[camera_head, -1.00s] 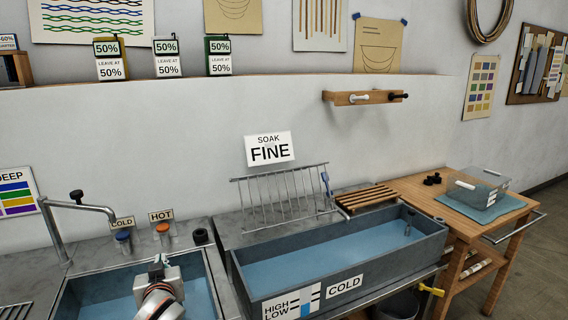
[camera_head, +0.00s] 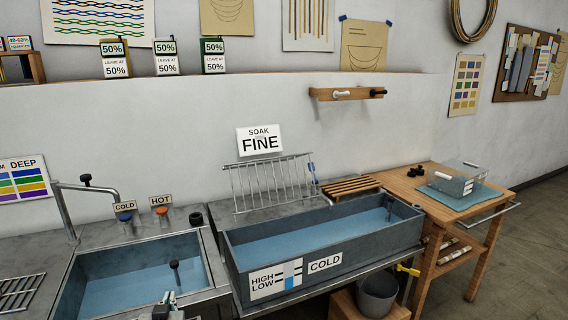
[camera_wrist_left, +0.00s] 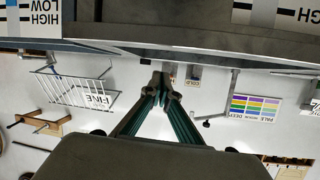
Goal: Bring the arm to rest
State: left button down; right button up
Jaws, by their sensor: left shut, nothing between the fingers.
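My left gripper (camera_head: 168,304) shows only in part at the bottom edge of the head view, in front of the left sink (camera_head: 68,290). In the left wrist view its two green-sided fingers (camera_wrist_left: 160,80) come together at their tips, with nothing between them. The rest of my left arm is outside the head view. My right gripper is in neither view.
The left sink and the long grey trough (camera_head: 240,279) hold blue water. A tap (camera_head: 70,205) stands behind the sink. A wire rack (camera_head: 272,185) stands behind the trough. A wooden table (camera_head: 425,198) is at right, and a grey bucket (camera_head: 377,297) sits below.

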pick_arm(q)
jog(key=s+d+f+m+g+h, duration=0.1)
jog(key=s+d+f+m+h, duration=0.2)
jog(key=s+f, duration=0.8)
jog(key=s+d+f+m+g+h, duration=0.2)
jog(key=s+d+f, duration=0.3)
jog(key=s+f, duration=0.6)
jog(key=s+m+h, duration=0.1)
jog(key=s, duration=0.6)
jog(key=shift+s+d+f, duration=0.15)
jog(key=shift+s, duration=0.2)
